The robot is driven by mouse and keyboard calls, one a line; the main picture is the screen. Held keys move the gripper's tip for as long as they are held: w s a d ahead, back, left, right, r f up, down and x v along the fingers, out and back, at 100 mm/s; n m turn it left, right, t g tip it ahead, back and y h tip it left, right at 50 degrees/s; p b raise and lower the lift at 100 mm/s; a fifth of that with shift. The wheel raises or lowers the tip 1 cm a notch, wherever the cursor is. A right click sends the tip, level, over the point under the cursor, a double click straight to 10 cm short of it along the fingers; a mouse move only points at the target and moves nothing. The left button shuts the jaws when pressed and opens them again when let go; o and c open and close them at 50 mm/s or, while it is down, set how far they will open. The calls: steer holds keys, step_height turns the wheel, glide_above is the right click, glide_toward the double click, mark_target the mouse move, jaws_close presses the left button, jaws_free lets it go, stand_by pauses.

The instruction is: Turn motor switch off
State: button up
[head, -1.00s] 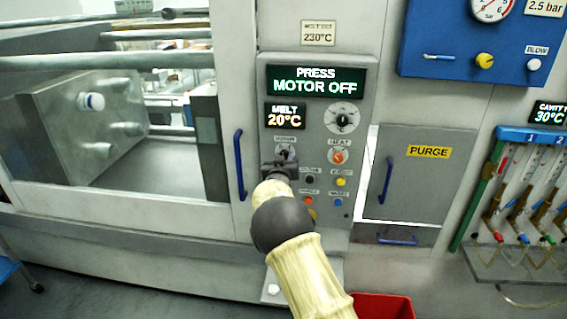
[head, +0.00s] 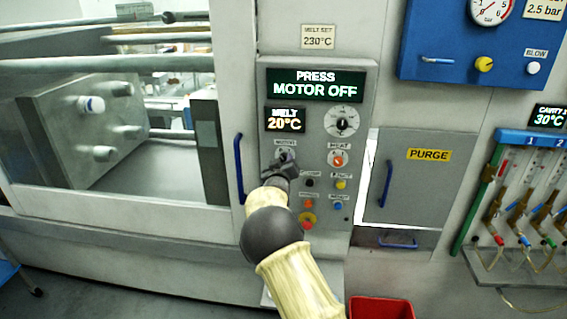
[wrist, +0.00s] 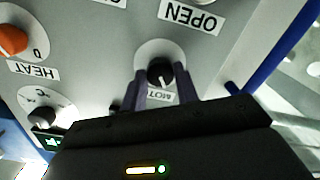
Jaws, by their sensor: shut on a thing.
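The motor switch (head: 286,154) is a dark knob on a pale round plate at the left of the grey control panel, under the label "MOTOR". It also shows in the wrist view (wrist: 160,71), upside down there, with a pale pointer line. My gripper (head: 283,163) is at the switch, and in the wrist view its two fingers (wrist: 161,82) stand on either side of the knob, shut on it. The fingers hide part of the label. The display (head: 316,84) above reads "PRESS MOTOR OFF".
The orange heat knob (head: 338,160) is right of the motor switch. Several coloured buttons lie below, including a red one on yellow (head: 306,219). A blue door handle (head: 239,168) stands close on the left. A red bin (head: 381,307) is on the floor.

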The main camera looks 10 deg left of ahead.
steer(key=o, duration=1)
steer(key=shift+a+r, duration=0.1)
steer(key=shift+c, duration=0.2)
steer(key=shift+s+b, duration=0.35)
steer(key=shift+s, duration=0.2)
steer(key=s+b, duration=0.6)
steer(key=s, duration=1)
steer(key=shift+s+a+r, duration=0.15)
steer(key=shift+r, duration=0.1)
